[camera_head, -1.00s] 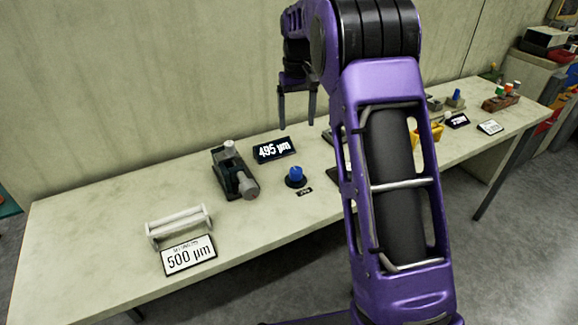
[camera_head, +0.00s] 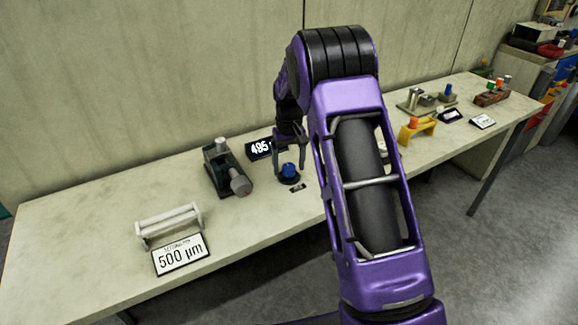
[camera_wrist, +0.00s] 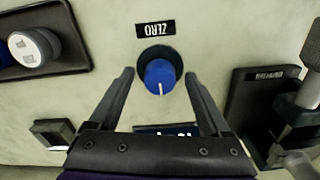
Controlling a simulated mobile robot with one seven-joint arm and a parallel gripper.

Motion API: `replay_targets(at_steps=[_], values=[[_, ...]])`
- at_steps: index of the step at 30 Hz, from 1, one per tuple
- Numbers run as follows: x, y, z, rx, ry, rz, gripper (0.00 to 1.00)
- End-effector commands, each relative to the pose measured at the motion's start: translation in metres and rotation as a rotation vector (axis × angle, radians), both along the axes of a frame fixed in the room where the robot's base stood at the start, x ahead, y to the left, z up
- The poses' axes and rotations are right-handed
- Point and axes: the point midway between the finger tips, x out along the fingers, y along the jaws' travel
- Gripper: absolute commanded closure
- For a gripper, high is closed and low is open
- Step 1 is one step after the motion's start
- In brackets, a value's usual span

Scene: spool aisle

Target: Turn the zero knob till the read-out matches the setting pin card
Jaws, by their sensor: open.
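The blue zero knob (camera_head: 289,170) stands on a dark round base on the bench. In the wrist view the knob (camera_wrist: 160,77) has a white pointer line and a ZERO label (camera_wrist: 156,30) beside it. My gripper (camera_head: 290,172) is open over the knob. In the wrist view its two fingers (camera_wrist: 158,82) lie on either side of the knob, apart from it. The read-out (camera_head: 260,149) shows 495, its right end hidden behind my gripper; it showed 495 µm earlier. The setting pin card (camera_head: 181,254) reads 500 µm and leans in front of a white holder (camera_head: 170,224).
A dark green instrument with a grey drum (camera_head: 226,170) stands just left of the knob. Farther right on the bench are an orange-yellow stand (camera_head: 416,128), another small display, a white card (camera_head: 482,121) and a block with colored knobs. The front left bench top is clear.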

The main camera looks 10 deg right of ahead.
Motion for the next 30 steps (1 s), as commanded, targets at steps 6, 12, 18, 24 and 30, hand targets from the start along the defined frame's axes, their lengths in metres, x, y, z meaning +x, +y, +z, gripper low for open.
replay_targets(at_steps=[6, 12, 18, 24, 30], values=[[-0.0001, 0.0001, -0.0031, 0.0, 0.0, 0.0, 0.19], [-0.0001, 0.0001, -0.003, 0.0, 0.0, 0.0, 0.35], [0.0, 0.0001, -0.0028, 0.0, 0.0, 0.0, 0.71], [0.0, 0.0001, -0.0027, 0.0, 0.0, 0.0, 1.0], [0.0, 0.0003, -0.0011, 0.0, 0.0, -0.085, 1.0]])
